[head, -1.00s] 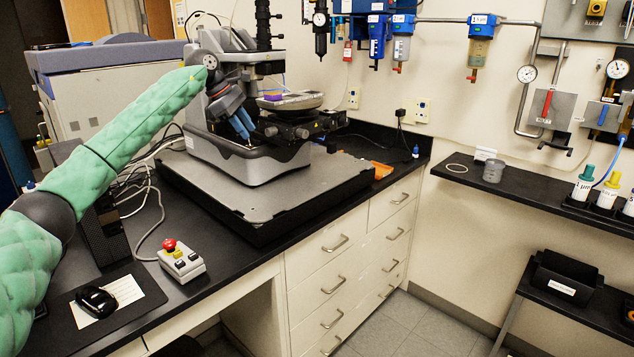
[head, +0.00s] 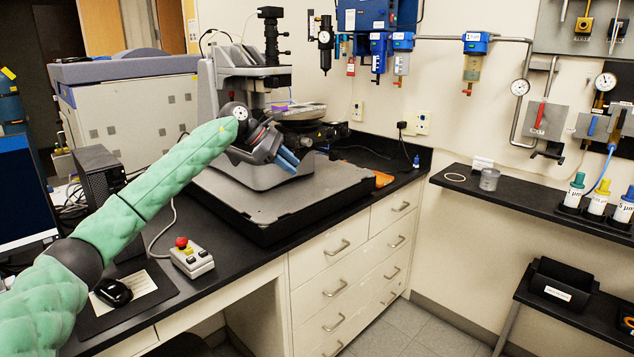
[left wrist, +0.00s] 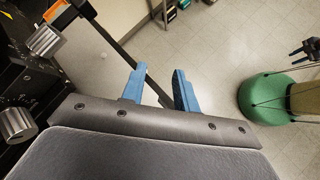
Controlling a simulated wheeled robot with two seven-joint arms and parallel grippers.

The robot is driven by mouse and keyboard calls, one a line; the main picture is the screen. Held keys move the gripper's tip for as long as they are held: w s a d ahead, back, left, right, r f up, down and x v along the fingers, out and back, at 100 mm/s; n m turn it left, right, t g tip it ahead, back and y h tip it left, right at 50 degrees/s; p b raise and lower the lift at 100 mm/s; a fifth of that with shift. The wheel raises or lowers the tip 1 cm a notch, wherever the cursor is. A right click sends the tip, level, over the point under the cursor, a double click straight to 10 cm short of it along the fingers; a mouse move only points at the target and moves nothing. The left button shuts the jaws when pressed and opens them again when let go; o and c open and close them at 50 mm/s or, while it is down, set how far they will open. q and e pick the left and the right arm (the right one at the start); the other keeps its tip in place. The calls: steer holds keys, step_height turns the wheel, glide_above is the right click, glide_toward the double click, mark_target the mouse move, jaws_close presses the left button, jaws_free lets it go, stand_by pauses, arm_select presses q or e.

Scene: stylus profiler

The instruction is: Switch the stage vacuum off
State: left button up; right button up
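The stylus profiler (head: 235,100) stands on a dark slab on the bench, with its round stage (head: 298,112) on the right carrying a small purple-topped piece. My left gripper (head: 287,160) is in front of the profiler's base, pointing down and right. Its two blue fingers (left wrist: 160,88) are apart with nothing between them. In the left wrist view, a silver knob (left wrist: 17,122) and another knob (left wrist: 45,40) on black stage parts lie left of the fingers. I cannot make out a marked vacuum switch. A small dark-blue shape at that view's right edge may be my right gripper (left wrist: 305,48).
A control box with a red button (head: 192,258) and a mouse (head: 114,292) are on the bench at front left. Wall filters (head: 475,62) and a red-handled valve (head: 540,118) are at the back right. The slab's front right corner is bare.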

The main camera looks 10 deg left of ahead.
arm_select(q)
steer(key=s+d+f+n+h, duration=0.1)
steer(key=s+d+f+h, duration=0.2)
steer(key=d, duration=0.5)
steer(key=shift+f, duration=0.25)
